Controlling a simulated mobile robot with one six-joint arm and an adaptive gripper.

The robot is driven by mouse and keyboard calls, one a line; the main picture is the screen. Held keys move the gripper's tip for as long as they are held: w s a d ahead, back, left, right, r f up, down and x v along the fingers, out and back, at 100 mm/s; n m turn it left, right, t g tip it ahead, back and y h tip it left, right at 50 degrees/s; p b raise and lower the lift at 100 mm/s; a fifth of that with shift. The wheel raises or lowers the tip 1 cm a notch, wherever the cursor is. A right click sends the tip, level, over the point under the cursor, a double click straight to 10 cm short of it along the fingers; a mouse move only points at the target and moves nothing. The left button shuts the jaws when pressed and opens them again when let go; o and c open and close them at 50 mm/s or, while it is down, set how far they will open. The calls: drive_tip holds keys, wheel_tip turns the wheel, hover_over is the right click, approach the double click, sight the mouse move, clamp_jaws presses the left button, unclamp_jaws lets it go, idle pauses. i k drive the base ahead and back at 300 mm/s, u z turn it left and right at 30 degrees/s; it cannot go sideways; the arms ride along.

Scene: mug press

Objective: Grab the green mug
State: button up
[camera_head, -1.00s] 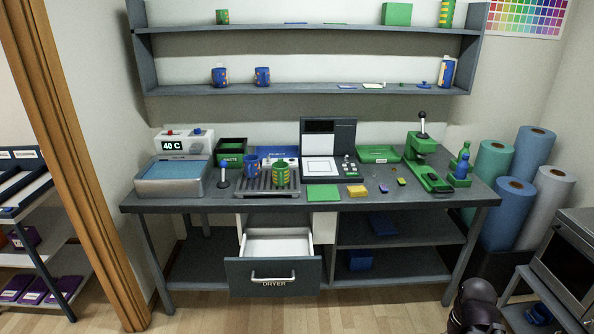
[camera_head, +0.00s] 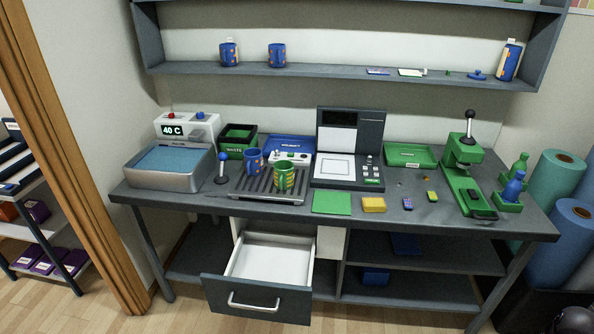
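The green mug (camera_head: 284,179), with yellow markings, stands upright on a dark slatted rack (camera_head: 242,191) on the workbench. A blue mug with orange spots (camera_head: 252,161) stands just behind it to the left, on the same rack. No gripper fingers show in this view. A dark rounded shape at the bottom right corner may be part of my arm, but I cannot tell.
A green lever press (camera_head: 465,175) stands further right. The drawer (camera_head: 258,298) below hangs open. Two blue mugs (camera_head: 229,55) sit on the shelf.

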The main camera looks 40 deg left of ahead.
sight(283, 172)
drive_tip(key=u, duration=0.25)
drive_tip(key=i, duration=0.85)
drive_tip(key=u, duration=0.7)
drive_tip(key=i, duration=0.6)
drive_tip(key=u, duration=0.35)
